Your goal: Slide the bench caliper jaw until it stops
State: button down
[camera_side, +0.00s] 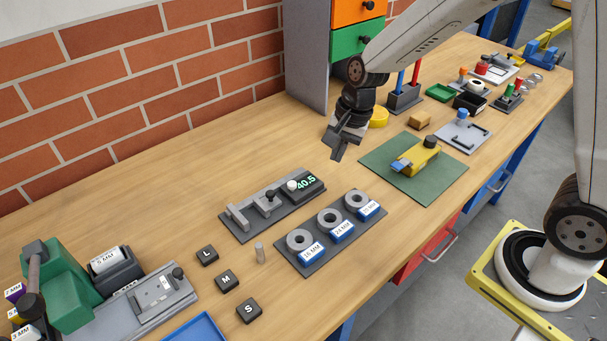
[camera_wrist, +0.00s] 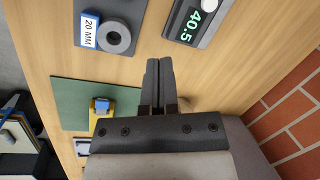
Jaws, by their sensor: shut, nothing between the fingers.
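A grey tray (camera_side: 318,262) with several labelled rings lies in front of the caliper. A green mat (camera_side: 385,158) holds a yellow tool (camera_side: 424,154). Bare bench lies behind the caliper.

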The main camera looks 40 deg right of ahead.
aim_at(263, 204)
jog(key=w+a+m+y, duration=0.2)
jog(key=w+a+m, duration=0.2)
jog(key=w+m, duration=0.3)
jog(key=shift+a+f+m+g, duration=0.25)
jog(key=shift+a+m+g, duration=0.1)
jog(key=shift+m, duration=0.15)
jog(key=shift+w, duration=0.1)
jog(key=shift+x, duration=5)
jog(key=shift+a, duration=2.25)
jog(key=shift+r, duration=0.1)
jog(key=v, duration=0.9)
jog(key=shift+d+r, duration=0.25)
jog(key=shift+r, duration=0.1)
